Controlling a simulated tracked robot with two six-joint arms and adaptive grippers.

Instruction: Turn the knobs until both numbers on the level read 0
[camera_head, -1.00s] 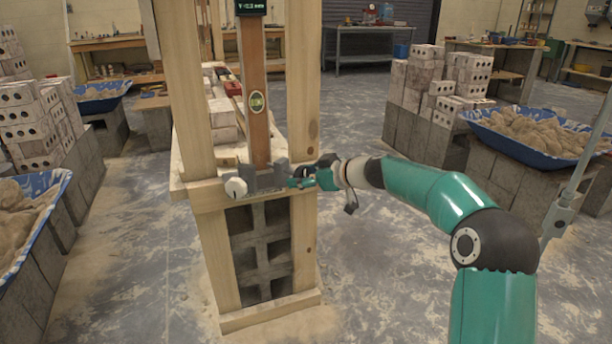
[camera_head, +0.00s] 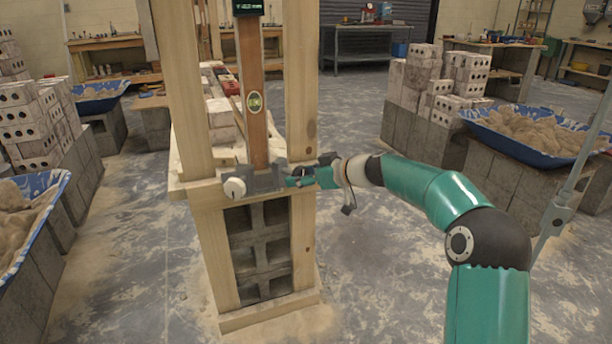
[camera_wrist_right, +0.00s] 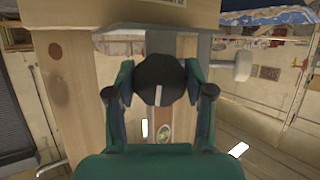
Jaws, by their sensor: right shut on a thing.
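The level stands upright as a brown wooden bar (camera_head: 252,110) between two timber posts, with a dark display (camera_head: 249,8) at its top, cut by the frame edge. Its green figures are too small to read. A grey bracket holds the level's foot. A white knob (camera_head: 234,188) sticks out on the bracket's front and also shows in the right wrist view (camera_wrist_right: 243,64). A black round knob with a white mark (camera_wrist_right: 160,82) faces the right wrist camera. My right gripper (camera_head: 296,181) is shut on this black knob, a finger on each side. My left gripper is not in view.
The timber frame (camera_head: 207,252) surrounds hollow grey blocks and stands on the floor. Blue tubs of sand (camera_head: 540,140) rest on blocks at the right and left. Perforated bricks (camera_head: 420,85) are stacked behind. The floor right of the frame is clear.

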